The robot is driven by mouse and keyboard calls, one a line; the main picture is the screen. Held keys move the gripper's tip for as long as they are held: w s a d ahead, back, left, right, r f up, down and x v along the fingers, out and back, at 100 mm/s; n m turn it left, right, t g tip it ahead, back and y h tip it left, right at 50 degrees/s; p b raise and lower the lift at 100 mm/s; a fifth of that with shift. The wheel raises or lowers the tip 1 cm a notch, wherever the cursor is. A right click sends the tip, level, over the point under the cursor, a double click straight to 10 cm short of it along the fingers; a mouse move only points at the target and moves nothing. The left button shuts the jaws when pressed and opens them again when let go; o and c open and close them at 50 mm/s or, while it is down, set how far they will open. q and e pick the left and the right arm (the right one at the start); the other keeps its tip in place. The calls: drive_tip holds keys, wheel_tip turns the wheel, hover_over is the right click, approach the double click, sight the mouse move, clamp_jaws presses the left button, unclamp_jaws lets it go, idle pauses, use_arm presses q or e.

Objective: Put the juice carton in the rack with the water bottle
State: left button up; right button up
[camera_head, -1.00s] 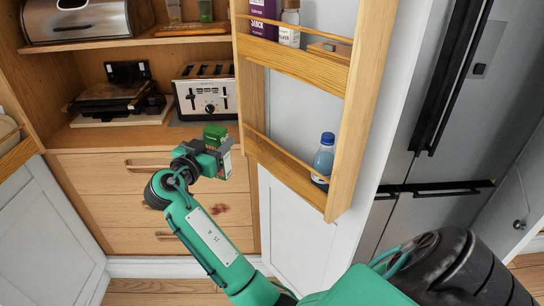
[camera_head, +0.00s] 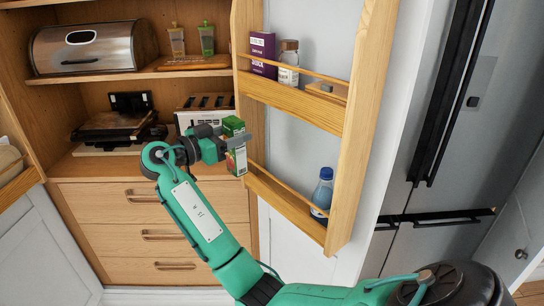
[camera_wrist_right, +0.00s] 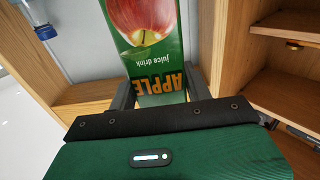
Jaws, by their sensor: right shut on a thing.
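The juice carton (camera_head: 236,150) is green and white and upright in the head view. My right gripper (camera_head: 232,142) is shut on it and holds it beside the left end of the lower door rack (camera_head: 285,200). In the right wrist view the carton (camera_wrist_right: 150,50) shows an apple picture and the word APPLE between the fingers. The blue-capped water bottle (camera_head: 322,192) stands at the right end of the lower rack; part of it also shows at the top left of the wrist view (camera_wrist_right: 40,20). My left gripper is not in view.
The upper door rack (camera_head: 290,100) holds a purple box (camera_head: 262,52), a jar (camera_head: 289,62) and a low item at its right. The lower rack looks free left of the bottle. A toaster (camera_head: 200,115) stands on the counter behind my gripper.

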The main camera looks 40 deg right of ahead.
drive_tip(key=p, duration=0.4)
hover_over(282, 153)
drive_tip(key=a, duration=0.4)
drive_tip(key=shift+w+r, duration=0.15)
drive_tip(key=shift+r, duration=0.1)
wheel_tip(282, 153, down, 8)
drive_tip(key=shift+a+r+p, duration=0.1)
drive_tip(key=shift+r+p, duration=0.05)
drive_tip(key=shift+p, duration=1.1)
drive_tip(key=shift+f, duration=0.65)
wheel_tip(282, 153, down, 2)
drive_tip(key=shift+f+p, duration=0.2)
drive_tip(key=shift+p, duration=0.9)
drive_tip(key=shift+d+f, duration=0.25)
drive_tip(key=shift+f, duration=0.15)
drive_tip(key=o, duration=1.3)
